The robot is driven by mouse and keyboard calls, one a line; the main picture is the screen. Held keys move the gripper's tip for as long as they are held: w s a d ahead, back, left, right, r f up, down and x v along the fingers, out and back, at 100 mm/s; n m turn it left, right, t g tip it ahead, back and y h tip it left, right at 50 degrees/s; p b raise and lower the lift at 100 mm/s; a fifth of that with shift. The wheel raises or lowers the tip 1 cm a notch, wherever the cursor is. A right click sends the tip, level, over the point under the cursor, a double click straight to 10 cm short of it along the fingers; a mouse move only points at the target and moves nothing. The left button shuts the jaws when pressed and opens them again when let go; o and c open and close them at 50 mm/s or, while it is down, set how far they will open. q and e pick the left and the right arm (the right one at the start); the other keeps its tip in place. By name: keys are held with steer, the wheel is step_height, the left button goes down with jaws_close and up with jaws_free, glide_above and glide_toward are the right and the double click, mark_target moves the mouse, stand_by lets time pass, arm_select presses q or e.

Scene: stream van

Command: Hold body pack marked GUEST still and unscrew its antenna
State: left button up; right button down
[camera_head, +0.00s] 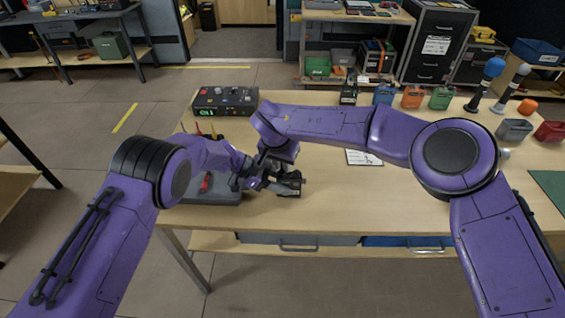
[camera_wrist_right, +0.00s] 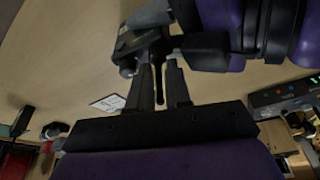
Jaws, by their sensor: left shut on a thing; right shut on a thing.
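The dark body pack (camera_head: 291,187) is near the front left of the table, held by my left gripper (camera_head: 268,184), which comes in from the left. In the right wrist view the pack (camera_wrist_right: 138,42) is at the top, with the left gripper (camera_wrist_right: 178,46) shut on it from the right. My right gripper (camera_wrist_right: 161,85) is shut on the thin dark antenna (camera_wrist_right: 159,92), which shows between its fingers. In the head view the right gripper (camera_head: 270,165) is just above the left one, partly hidden. I cannot read the GUEST mark or see the antenna's thread.
A grey tray (camera_head: 215,197) with a red-handled tool lies left of the grippers. A control box (camera_head: 225,100) stands behind. Several coloured packs, such as the orange one (camera_head: 413,97), line the back edge. A printed card (camera_head: 364,158) lies mid-table.

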steer(key=n+y, duration=0.1)
steer(key=n, duration=0.2)
steer(key=n+y, duration=0.1)
steer(key=n, duration=0.3)
steer(key=shift+a, duration=0.1)
steer(key=c, duration=1.1)
jaws_free()
steer(key=shift+a, duration=0.1)
steer(key=shift+s, duration=0.1)
